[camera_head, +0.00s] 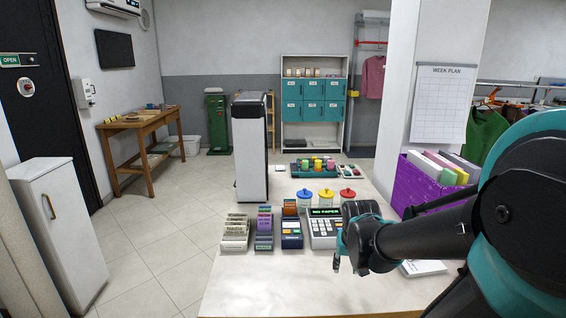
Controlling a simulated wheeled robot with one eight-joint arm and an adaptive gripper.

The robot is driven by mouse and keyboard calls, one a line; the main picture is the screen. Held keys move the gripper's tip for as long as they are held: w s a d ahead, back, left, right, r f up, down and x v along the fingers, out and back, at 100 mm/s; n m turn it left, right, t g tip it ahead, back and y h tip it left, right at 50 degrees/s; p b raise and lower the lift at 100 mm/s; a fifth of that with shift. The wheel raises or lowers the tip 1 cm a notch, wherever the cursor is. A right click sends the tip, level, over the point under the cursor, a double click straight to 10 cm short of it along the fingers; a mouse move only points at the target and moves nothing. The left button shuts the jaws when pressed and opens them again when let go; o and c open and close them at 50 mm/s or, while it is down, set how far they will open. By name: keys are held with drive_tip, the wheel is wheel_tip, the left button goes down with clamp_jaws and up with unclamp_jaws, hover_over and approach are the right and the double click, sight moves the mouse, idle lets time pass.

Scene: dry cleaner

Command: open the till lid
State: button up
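The till (322,230) stands on the white counter, a pale machine with a keypad and a dark display reading "NO PAPER". Its right side is hidden behind my arm, and I cannot make out its lid clearly. My gripper (346,266) hangs at the till's front right corner, seen from behind and partly covered by my own wrist. I cannot tell whether it touches the till or how far its fingers are apart. No object shows in it.
The counter (260,290) is bare at the front left. Left of the till are a dark blue card terminal (291,233) and card racks (235,232). Jars with coloured lids (326,198) stand behind. A tall white-and-black unit (250,150) rises at the counter's left edge. A purple box (425,185) of folders is at right.

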drive_tip(key=shift+n+y, duration=0.3)
drive_tip(key=shift+n, duration=0.6)
drive_tip(key=s+f, duration=0.1)
drive_tip(key=s, duration=0.1)
drive_tip(key=s+a+f, duration=0.1)
drive_tip(key=s+f, duration=0.2)
drive_tip(key=s, duration=0.1)
drive_tip(key=shift+s+a+f, duration=0.15)
drive_tip(key=shift+s+a, duration=0.05)
drive_tip(key=shift+a, duration=0.05)
drive_tip(key=w+d+r+m+g, duration=0.15)
drive_tip(key=w+d+r, duration=0.25)
drive_tip(key=w+r, duration=0.6)
drive_tip(key=w+d+r+m+g, duration=0.15)
drive_tip(key=w+d+r, duration=0.4)
drive_tip(key=w, duration=0.85)
drive_tip(key=w+d+r+m+g, duration=0.15)
drive_tip(key=w+d+r, duration=0.25)
drive_tip(key=w+r, duration=0.6)
drive_tip(key=shift+t, duration=0.25)
drive_tip(key=f, duration=0.6)
drive_tip(key=w+f, duration=0.1)
drive_tip(key=f, duration=0.5)
drive_tip(key=w+f, duration=0.1)
drive_tip(key=f, duration=0.6)
drive_tip(key=shift+a, duration=0.1)
clamp_jaws()
